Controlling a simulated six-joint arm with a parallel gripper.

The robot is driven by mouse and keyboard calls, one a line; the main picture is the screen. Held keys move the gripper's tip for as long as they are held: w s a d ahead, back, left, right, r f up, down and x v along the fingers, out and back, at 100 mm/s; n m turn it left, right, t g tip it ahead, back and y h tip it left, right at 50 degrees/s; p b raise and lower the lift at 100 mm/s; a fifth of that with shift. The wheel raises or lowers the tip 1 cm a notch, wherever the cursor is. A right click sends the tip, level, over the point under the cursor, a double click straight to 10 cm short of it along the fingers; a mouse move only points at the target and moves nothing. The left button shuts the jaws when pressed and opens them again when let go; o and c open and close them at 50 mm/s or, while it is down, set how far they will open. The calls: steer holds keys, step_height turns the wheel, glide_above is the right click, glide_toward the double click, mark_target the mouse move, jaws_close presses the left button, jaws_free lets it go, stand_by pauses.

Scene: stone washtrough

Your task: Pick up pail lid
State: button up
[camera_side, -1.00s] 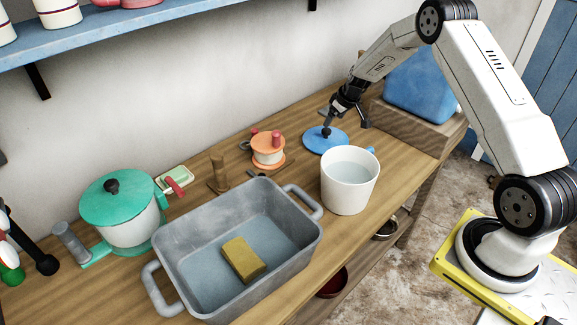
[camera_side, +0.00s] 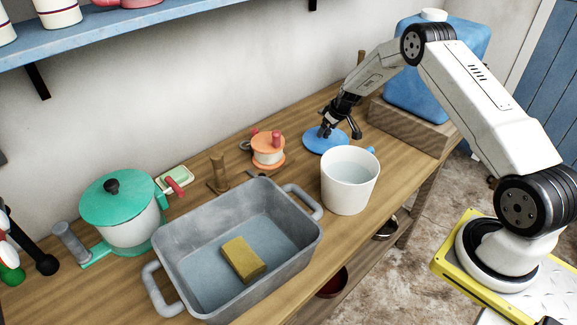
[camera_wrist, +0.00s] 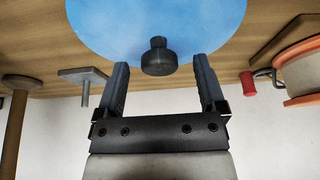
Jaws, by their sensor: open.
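The pail lid (camera_side: 313,141) is a flat blue disc with a dark knob, lying on the wooden bench behind the white pail (camera_side: 349,182). In the wrist view the blue lid (camera_wrist: 110,25) fills the top, and its dark knob (camera_wrist: 158,57) stands just ahead of the fingertips, between their lines. My gripper (camera_side: 338,131) is low over the lid, and in the side view it partly covers the lid and hides the knob. In the wrist view my gripper (camera_wrist: 160,70) has its two fingers apart, one on each side of the knob, with nothing held.
A grey trough (camera_side: 185,285) with a yellow sponge (camera_side: 243,259) stands at the front. An orange spool (camera_side: 268,150) sits left of the lid. A blue canister (camera_side: 425,85) on a wooden block (camera_side: 405,125) stands at the right. A teal-lidded pot (camera_side: 125,215) is at far left.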

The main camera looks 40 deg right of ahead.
steer(key=shift+x, duration=0.75)
jaws_close()
